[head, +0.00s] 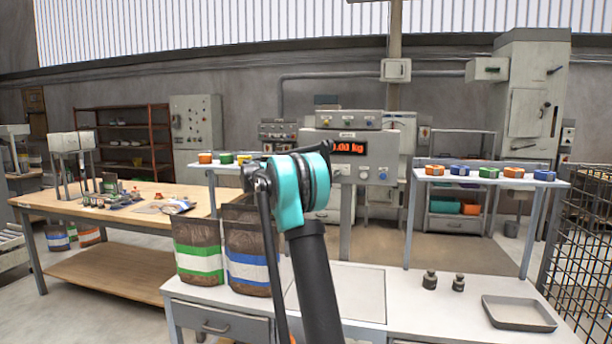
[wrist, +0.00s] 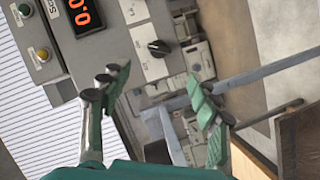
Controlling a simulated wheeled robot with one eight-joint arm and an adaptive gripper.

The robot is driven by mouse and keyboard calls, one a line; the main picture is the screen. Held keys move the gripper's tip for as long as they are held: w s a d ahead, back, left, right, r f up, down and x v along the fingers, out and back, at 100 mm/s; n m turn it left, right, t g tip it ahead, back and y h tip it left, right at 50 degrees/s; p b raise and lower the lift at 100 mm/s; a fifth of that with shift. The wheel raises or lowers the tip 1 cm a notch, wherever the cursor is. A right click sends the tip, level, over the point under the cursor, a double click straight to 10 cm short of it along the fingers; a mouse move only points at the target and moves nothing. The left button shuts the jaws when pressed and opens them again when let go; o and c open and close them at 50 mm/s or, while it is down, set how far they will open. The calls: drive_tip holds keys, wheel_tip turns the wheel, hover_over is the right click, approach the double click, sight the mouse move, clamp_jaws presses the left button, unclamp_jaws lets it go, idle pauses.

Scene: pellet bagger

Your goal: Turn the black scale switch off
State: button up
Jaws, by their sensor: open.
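The scale console (head: 392,150) stands beyond the white bench, with an orange lit display (head: 348,148) reading kg. In the wrist view the display (wrist: 83,14) is at the top left. A black rotary switch (wrist: 158,48) sits on a pale plate on the console, at the upper middle. My gripper (wrist: 160,92) is open and empty, its teal-padded fingers wide apart. The switch appears between and beyond the fingertips, with no contact visible. In the head view my arm hides part of the console, and I cannot make out the gripper clearly.
The white bench (head: 430,322) holds two bags (head: 247,262), two dark weights (head: 430,280) and a grey tray (head: 518,313). A raised shelf (head: 480,176) with several coloured blocks stands at right. A wooden table (head: 110,207) is at left, a wire cage (head: 585,235) far right.

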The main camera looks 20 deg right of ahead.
drive_tip(key=x, duration=1.2)
drive_tip(key=shift+d, duration=0.1)
drive_tip(key=shift+c, duration=0.2)
drive_tip(key=c, duration=1.1)
drive_tip(key=shift+n, duration=0.3)
drive_tip(key=n+t+h, duration=0.1)
drive_tip(key=n, duration=0.2)
drive_tip(key=n+h, duration=0.1)
drive_tip(key=n, duration=0.3)
drive_tip(key=n+t+h, duration=0.1)
drive_tip(key=n, duration=0.2)
drive_tip(key=shift+f+t+h, duration=0.3)
drive_tip(key=shift+f, duration=0.05)
drive_tip(key=shift+n, duration=0.4)
